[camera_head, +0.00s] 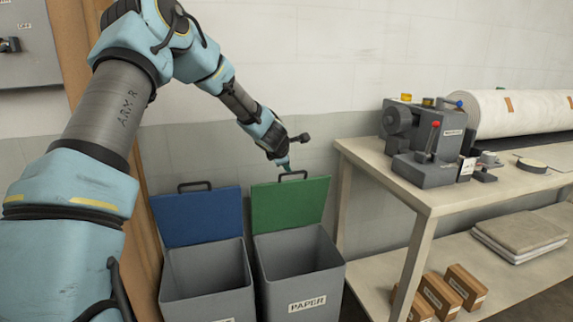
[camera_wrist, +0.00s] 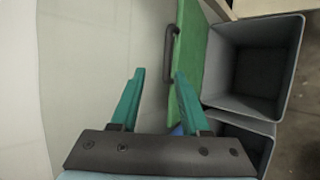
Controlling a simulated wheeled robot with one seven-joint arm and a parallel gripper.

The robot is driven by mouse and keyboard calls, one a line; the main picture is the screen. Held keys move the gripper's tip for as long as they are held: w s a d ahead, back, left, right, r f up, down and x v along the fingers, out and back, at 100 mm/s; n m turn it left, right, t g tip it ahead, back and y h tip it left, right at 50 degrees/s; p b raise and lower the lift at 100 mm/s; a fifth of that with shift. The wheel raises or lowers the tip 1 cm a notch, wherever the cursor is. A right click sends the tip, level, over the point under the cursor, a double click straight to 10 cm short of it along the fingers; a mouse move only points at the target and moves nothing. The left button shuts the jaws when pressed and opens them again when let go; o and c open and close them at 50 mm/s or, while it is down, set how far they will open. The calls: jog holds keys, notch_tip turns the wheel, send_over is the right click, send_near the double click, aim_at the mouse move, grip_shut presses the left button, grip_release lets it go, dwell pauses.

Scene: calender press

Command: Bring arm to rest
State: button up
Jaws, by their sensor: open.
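My gripper (camera_head: 284,166) is at the end of my blue arm, at the top of the green lid (camera_head: 290,205) of the paper bin. In the wrist view, its two teal fingers (camera_wrist: 160,88) are spread apart with nothing between them. The lid's dark handle (camera_wrist: 169,55) lies just beyond the right fingertip. I cannot tell whether the finger touches the lid. The green lid stands upright and open behind the grey bin (camera_head: 305,299) labelled PAPER.
A second grey bin (camera_head: 206,296) with an upright blue lid (camera_head: 197,216) stands to the left. A workbench (camera_head: 433,205) at the right carries the press (camera_head: 428,140) and a large white roll (camera_head: 520,110). Several brown boxes (camera_head: 440,295) sit on its lower shelf. A wall is close behind the lids.

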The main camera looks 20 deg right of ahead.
dwell(0.4)
jog(key=s+a+r+m+g+y, duration=0.1)
jog(key=s+a+m+g+y, duration=0.1)
jog(key=s+a+m, duration=0.3)
jog(key=s+a+r+m+g+y+p, duration=0.1)
jog(key=s+a+m, duration=0.4)
jog(key=s+a, duration=0.8)
jog(key=s+a+r+m+g+y+p, duration=0.1)
jog(key=s+a+m, duration=0.4)
jog(key=a, duration=1.8)
jog(key=s+g+y, duration=0.1)
jog(key=s+g, duration=0.1)
jog(key=s, duration=0.3)
jog(key=shift+a+r+m+y, duration=0.25)
jog(key=shift+r+m+y, duration=0.1)
jog(key=shift+m+y, duration=0.05)
jog(key=shift+o, duration=0.2)
